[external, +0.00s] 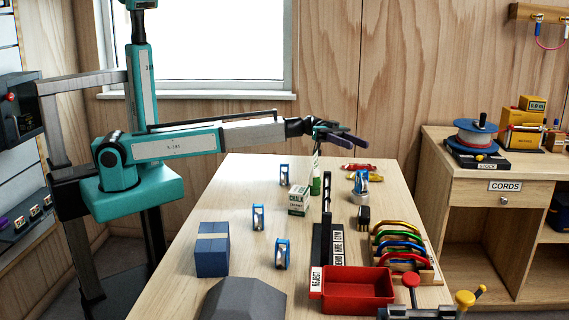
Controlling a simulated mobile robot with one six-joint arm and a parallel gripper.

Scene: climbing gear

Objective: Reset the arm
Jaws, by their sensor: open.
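My teal and white arm reaches out to the right over the far part of the wooden table (185,290). My gripper (360,139) is open at the arm's end, with its dark fingers pointing right. It appears empty and is above the table top. Below and near it are a small green bottle (316,186), a red piece of gear (357,167) and a metal and blue item (361,184). The exact gap between the fingers is hard to see at this size.
A chalk box (299,201), blue-framed pieces (258,217), a blue block (212,255) and a grey block (243,300) stand on the table. A red bin (357,290) is at the front right, beside a rack of coloured carabiners (400,245). A cords cabinet (480,190) stands right.

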